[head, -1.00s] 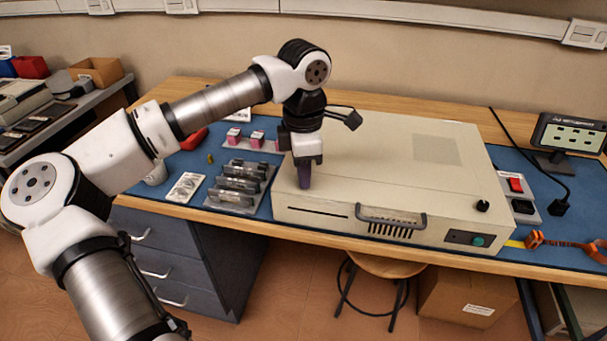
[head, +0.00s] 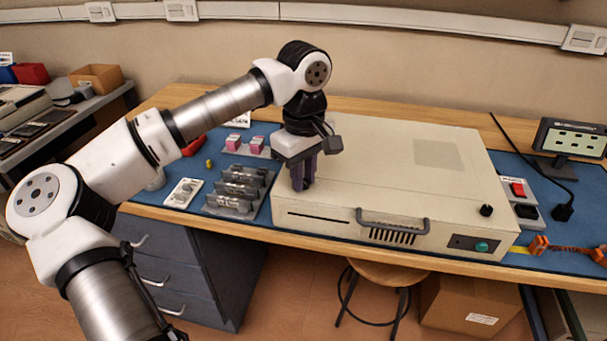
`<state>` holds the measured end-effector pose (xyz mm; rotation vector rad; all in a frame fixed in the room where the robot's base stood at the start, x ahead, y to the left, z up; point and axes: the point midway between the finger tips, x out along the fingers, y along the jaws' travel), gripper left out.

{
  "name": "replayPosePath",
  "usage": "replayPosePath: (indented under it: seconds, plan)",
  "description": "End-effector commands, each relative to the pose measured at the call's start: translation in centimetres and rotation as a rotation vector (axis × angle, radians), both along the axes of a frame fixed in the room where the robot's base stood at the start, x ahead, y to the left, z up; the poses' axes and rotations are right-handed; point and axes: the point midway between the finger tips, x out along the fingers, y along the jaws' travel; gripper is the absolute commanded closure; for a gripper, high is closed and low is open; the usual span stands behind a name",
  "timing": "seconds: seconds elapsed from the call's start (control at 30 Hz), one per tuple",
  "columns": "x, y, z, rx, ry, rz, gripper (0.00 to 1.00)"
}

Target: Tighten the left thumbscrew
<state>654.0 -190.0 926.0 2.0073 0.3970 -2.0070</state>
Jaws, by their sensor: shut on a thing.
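The beige equipment case (head: 400,170) lies flat on the blue bench mat, with a grey handle (head: 393,221) on its front. My gripper (head: 303,186) points down at the front left corner of the case top, its dark purple fingers close together. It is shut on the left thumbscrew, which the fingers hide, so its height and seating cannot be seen. The right thumbscrew, a black knob (head: 487,210), stands at the front right corner of the top, apart from my gripper.
A rack of grey modules (head: 238,188) and pink-and-white boxes (head: 257,144) stand left of the case. A red switch (head: 518,189), a small display (head: 570,137) and an orange strap (head: 570,250) are on the right. The case top between the thumbscrews is clear.

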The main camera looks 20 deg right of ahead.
Motion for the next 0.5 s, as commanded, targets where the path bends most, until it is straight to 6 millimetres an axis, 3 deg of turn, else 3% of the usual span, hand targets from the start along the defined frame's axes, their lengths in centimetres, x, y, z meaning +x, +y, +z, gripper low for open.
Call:
replayPosePath:
  seconds: [0.5]
  plan:
    - [0.0, -0.1, 0.06, -0.003, -0.001, -0.477, 1.0]
